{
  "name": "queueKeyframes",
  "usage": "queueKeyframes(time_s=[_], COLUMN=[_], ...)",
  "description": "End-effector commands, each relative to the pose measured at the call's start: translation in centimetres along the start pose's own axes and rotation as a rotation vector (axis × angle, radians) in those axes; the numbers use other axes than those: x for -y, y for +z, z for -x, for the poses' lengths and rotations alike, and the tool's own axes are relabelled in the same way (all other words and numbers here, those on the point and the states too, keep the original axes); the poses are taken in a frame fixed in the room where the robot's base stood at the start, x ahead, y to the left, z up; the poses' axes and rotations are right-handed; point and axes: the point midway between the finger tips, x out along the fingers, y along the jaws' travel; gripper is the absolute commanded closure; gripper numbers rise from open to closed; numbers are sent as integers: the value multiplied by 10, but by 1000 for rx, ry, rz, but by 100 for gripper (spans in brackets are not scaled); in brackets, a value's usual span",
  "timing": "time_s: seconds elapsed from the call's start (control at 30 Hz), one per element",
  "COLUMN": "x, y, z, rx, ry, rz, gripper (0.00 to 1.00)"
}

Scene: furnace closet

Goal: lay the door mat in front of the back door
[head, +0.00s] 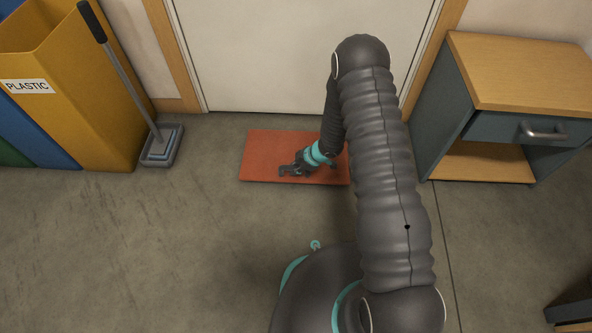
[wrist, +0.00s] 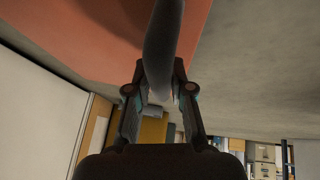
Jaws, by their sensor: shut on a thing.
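The door mat (head: 262,148) is a flat orange-red rectangle in front of the white back door (head: 290,50), its long side roughly along the door, with a strip of floor between. It looks level and at or close to the floor. My gripper (head: 285,172) is at the mat's near edge, shut on it. My arm hides the mat's right part. In the wrist view the mat (wrist: 80,28) fills the upper left, and a dark rounded bar (wrist: 162,45) runs between the fingers; whether it belongs to the mat is unclear.
A yellow plastic bin (head: 95,110) stands at left, with a long-handled brush in a grey tray (head: 162,146) beside it. A wooden-topped cabinet (head: 520,75) with a drawer stands right of the door. The floor (head: 150,240) left of my base is clear.

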Motion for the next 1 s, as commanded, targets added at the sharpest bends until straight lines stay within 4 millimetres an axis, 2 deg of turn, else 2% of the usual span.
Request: queueKeyframes(time_s=[0.07,0.27,0.3,0.37,0.4,0.77,0.87,1.0], x=[2,1,2,2,2,1,1,0], y=[4,4,5,5,5,5,4,4], z=[-8,-8,-8,-8,-8,-3,8,35], rx=[0,0,1,1,1,1,1,1], ry=[0,1,0,0,0,0,1,2], rz=[-2,-2,-3,-3,-3,-2,-2,-3], gripper=[100,100,72,56,54,54,54,54])
